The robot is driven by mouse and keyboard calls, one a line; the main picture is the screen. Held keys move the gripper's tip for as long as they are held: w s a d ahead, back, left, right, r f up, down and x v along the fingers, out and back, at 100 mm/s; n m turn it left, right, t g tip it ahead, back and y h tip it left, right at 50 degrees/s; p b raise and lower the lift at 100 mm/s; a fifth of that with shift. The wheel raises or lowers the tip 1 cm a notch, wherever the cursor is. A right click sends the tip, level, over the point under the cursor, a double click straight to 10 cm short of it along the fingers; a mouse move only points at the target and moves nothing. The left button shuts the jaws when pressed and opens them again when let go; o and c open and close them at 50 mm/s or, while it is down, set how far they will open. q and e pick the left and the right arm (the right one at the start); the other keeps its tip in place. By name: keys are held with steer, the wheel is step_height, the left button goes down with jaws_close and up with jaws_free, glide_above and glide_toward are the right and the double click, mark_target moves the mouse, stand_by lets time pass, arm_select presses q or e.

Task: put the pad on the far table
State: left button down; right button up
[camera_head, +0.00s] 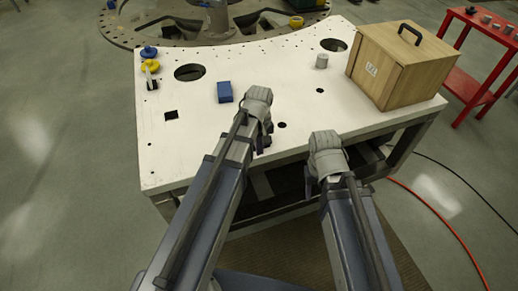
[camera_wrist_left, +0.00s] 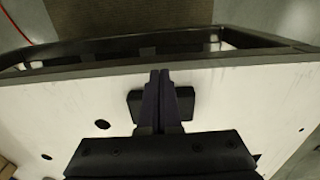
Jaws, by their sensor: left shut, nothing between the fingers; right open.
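My left gripper (camera_head: 261,146) is shut and empty, pointing down over the front part of the white table (camera_head: 190,130). In the left wrist view its fingers (camera_wrist_left: 164,80) are together in front of a dark rectangular piece (camera_wrist_left: 135,106) on the white top. The fingers hide its middle, and I cannot tell whether they touch it or whether it is the pad. A blue block (camera_head: 224,92) lies on the table, left of and beyond the left gripper. My right gripper (camera_head: 312,185) is open and empty at the table's front edge.
A wooden box (camera_head: 400,65) with a handle stands at the right end. A grey cylinder (camera_head: 322,61) and yellow and blue parts (camera_head: 150,66) stand on the table. The top has several holes. A red table (camera_head: 480,60) stands at the right; a ring plate (camera_head: 130,35) lies behind.

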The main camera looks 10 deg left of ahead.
arm_select(q)
step_height(320, 180, down, 5)
steer(key=b, duration=0.3)
steer(key=shift+r, duration=0.2)
steer(key=w+a, duration=0.2)
steer(key=w, duration=0.1)
steer(key=shift+r, duration=0.2)
steer(key=shift+w+a, duration=0.15)
steer(key=w+a, duration=0.2)
steer(key=w, duration=0.1)
steer(key=shift+w+a, duration=0.1)
steer(key=shift+w, duration=0.15)
steer(key=shift+s, duration=0.1)
steer(key=shift+s, duration=0.1)
